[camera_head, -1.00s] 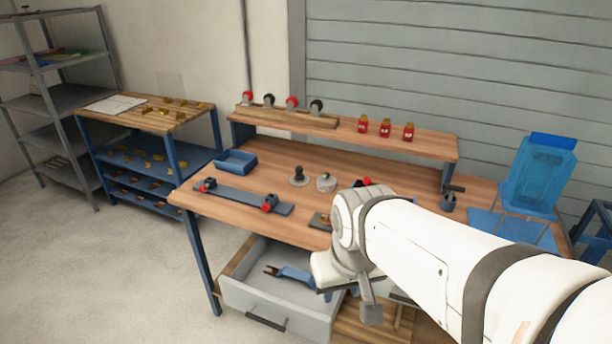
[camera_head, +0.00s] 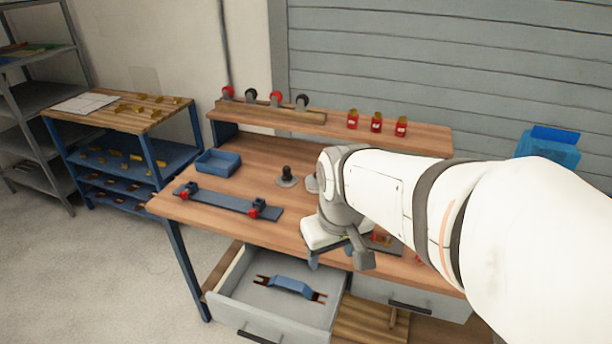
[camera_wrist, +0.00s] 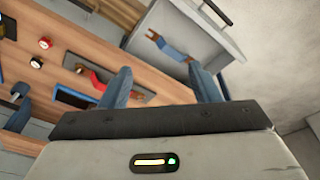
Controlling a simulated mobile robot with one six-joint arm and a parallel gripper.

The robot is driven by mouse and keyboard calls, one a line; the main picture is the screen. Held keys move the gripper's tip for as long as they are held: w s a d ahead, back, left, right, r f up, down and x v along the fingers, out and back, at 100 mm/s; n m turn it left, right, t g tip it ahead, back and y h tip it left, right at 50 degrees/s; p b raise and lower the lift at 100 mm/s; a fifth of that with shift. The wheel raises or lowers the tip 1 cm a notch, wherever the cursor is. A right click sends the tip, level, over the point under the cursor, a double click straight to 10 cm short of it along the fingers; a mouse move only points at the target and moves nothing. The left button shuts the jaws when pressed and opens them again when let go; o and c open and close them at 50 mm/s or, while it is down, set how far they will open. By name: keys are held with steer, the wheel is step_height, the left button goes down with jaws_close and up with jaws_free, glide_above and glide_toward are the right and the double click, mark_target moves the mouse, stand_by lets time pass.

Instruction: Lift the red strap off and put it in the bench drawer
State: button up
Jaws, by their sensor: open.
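The red strap (camera_wrist: 92,80) lies on the bench top in the wrist view, with copper-coloured ends; my left finger covers part of it. In the head view my arm hides most of that spot. The bench drawer (camera_head: 230,320) is pulled open below the bench top, and it shows in the wrist view (camera_wrist: 185,18). A blue strap with copper ends (camera_head: 290,284) lies inside it, also seen in the wrist view (camera_wrist: 174,48). My gripper (camera_head: 335,262) is open and empty near the bench's front edge, above the drawer's right side. Its fingers (camera_wrist: 162,88) stand wide apart.
A grey bar with red knobs (camera_head: 226,202) and a blue tray (camera_head: 218,163) are on the bench's left. A black-knobbed piece (camera_head: 287,177) stands near my arm. A raised shelf (camera_head: 420,137) runs along the back. A closed drawer (camera_head: 425,300) sits right of the open one.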

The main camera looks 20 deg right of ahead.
steer(key=w+d+f+n, duration=0.3)
steer(key=w+d, duration=0.1)
steer(key=w, duration=0.3)
steer(key=w+d+f+n+g, duration=0.1)
steer(key=w+d+f+n, duration=0.2)
steer(key=w+d, duration=0.2)
steer(key=w+d+f+n+g, duration=0.1)
steer(key=w+d+f+n, duration=0.2)
steer(key=w, duration=0.7)
steer(key=shift+w+d, duration=0.2)
steer(key=shift+d, duration=0.9)
steer(key=shift+w+d+f+n, duration=0.1)
steer(key=shift+d+f+n, duration=0.05)
steer(key=shift+f+n, duration=0.2)
step_height(320, 180, down, 8)
steer(key=shift+d+r, duration=0.1)
steer(key=shift+r, duration=0.15)
steer(key=shift+c, duration=0.6)
steer(key=c, duration=1)
steer(key=shift+r, duration=0.1)
step_height(320, 180, up, 10)
steer(key=shift+f, duration=0.1)
